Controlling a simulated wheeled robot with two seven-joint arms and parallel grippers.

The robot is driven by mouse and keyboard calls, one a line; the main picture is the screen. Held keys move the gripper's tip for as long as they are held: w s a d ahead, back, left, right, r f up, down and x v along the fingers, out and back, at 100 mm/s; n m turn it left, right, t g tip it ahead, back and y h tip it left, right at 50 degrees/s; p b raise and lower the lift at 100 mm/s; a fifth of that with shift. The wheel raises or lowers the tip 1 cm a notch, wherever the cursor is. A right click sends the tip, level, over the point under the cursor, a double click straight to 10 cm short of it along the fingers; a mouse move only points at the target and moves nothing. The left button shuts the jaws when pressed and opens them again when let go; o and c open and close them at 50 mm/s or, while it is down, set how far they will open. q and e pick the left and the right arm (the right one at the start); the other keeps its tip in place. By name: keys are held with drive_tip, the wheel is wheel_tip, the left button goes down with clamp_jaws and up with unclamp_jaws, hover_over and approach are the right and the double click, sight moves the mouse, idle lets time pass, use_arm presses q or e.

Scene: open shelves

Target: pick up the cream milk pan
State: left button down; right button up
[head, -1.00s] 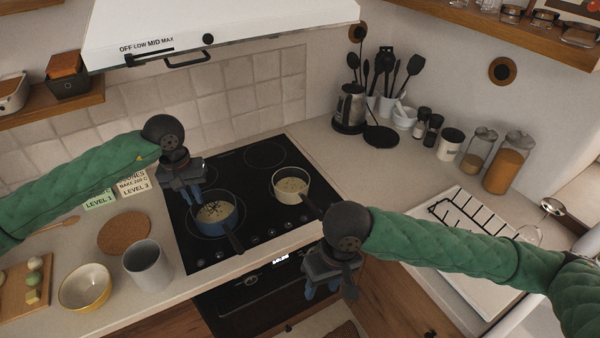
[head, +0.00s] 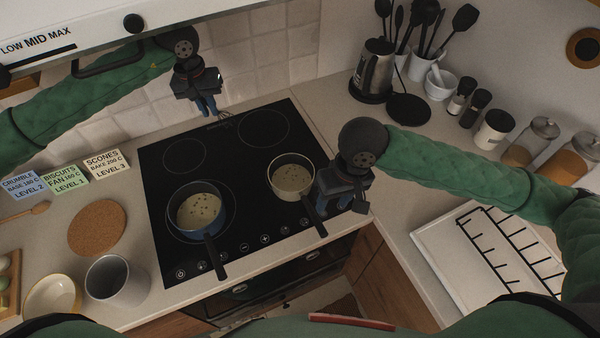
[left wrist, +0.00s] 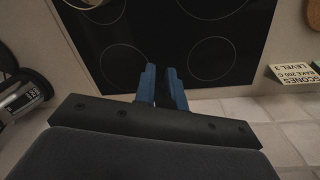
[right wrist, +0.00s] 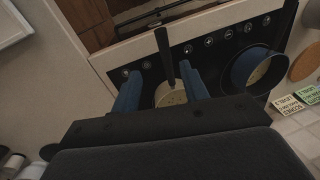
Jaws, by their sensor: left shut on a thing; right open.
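The cream milk pan (head: 291,177) stands on the front right ring of the hob, its dark handle pointing toward the front edge. My right gripper (head: 322,192) is open just right of the pan. In the right wrist view, the cream pan (right wrist: 170,97) and its handle show between the open fingers (right wrist: 160,88); whether they are level with the handle I cannot tell. My left gripper (head: 208,106) is at the back of the hob, fingers close together on something small and dark that I cannot identify. Its fingers (left wrist: 163,85) point down over the hob in the left wrist view.
A blue pan (head: 203,208) stands on the front left ring, handle toward the front. A kettle (head: 374,70) stands behind right. The rear rings are clear.

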sight(319, 220)
use_arm(q)
drive_tip(key=shift+s, duration=0.15)
drive_tip(key=shift+r, duration=0.15)
use_arm(e)
drive_tip(key=f, duration=0.2)
drive_tip(key=a+f+b, duration=0.1)
drive_tip(key=f, duration=0.4)
drive_tip(key=shift+s+a+f+b, duration=0.25)
drive_tip(key=shift+s+a+b, duration=0.05)
drive_tip(key=shift+s+a, duration=0.05)
drive_tip(key=b, duration=0.1)
drive_tip(key=f+b, duration=0.1)
drive_tip(key=a+f+b, duration=0.1)
drive_tip(key=shift+w+f, duration=0.2)
drive_tip(key=shift+w, duration=0.15)
drive_tip(key=shift+s+a+f+b, duration=0.15)
drive_tip(key=shift+f+b, duration=0.55)
drive_tip(key=shift+b, duration=0.35)
use_arm(q)
wheel_tip(319, 220, down, 7)
drive_tip(key=shift+r, duration=0.15)
drive_tip(key=shift+s, duration=0.1)
use_arm(e)
clamp_jaws()
